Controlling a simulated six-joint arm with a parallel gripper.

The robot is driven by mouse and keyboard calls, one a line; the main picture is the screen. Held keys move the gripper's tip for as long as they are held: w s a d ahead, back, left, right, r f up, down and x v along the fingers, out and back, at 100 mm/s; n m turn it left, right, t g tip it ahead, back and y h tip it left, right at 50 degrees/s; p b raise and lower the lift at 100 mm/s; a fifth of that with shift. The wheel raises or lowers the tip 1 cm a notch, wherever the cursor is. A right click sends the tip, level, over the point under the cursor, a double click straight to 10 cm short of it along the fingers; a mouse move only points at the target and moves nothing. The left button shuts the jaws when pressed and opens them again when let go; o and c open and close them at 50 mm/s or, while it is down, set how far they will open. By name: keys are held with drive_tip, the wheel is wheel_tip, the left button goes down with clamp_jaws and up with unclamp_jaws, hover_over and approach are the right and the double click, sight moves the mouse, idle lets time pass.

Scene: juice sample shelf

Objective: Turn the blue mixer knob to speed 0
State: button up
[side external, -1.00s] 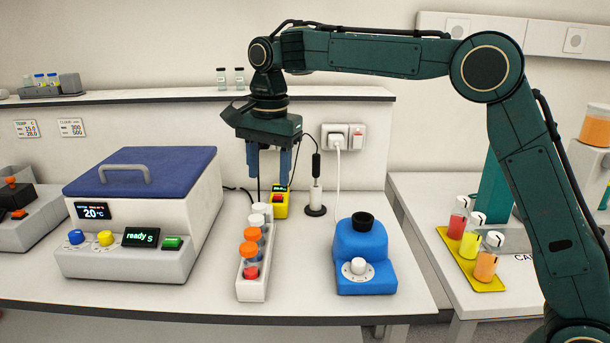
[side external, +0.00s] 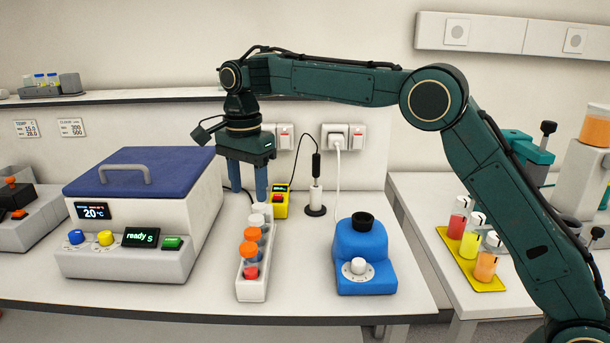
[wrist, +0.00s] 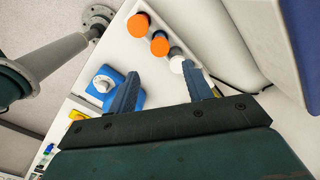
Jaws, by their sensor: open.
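The blue mixer (side external: 362,243) stands on the bench right of centre, with a black round cup on top. Its white knob (side external: 357,267) is on the front, on a pale dial; the marks are too small to read. The mixer also shows in the wrist view (wrist: 120,80), with the white knob (wrist: 103,84) left of the fingers. My gripper (side external: 248,190) is open and empty, fingers down, left of and behind the mixer, above the back end of the tube rack. The fingers also show in the wrist view (wrist: 160,72).
A white tube rack (side external: 252,290) with orange and white caps stands left of the mixer. A yellow device (side external: 280,203) and a cable stand (side external: 316,203) are behind. A blue-lidded machine (side external: 140,205) with a blue knob (side external: 76,237) and yellow knob stands left.

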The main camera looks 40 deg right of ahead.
hover_over(360, 262)
drive_tip(key=s, duration=0.1)
wheel_tip(360, 262, down, 2)
drive_tip(key=shift+d+t, duration=0.1)
drive_tip(key=shift+t, duration=0.3)
drive_tip(key=shift+f, duration=0.1)
drive_tip(key=f, duration=0.9)
drive_tip(key=w+f, duration=0.1)
drive_tip(key=f, duration=0.3)
drive_tip(key=shift+f, duration=0.3)
drive_tip(key=shift+c, duration=0.4)
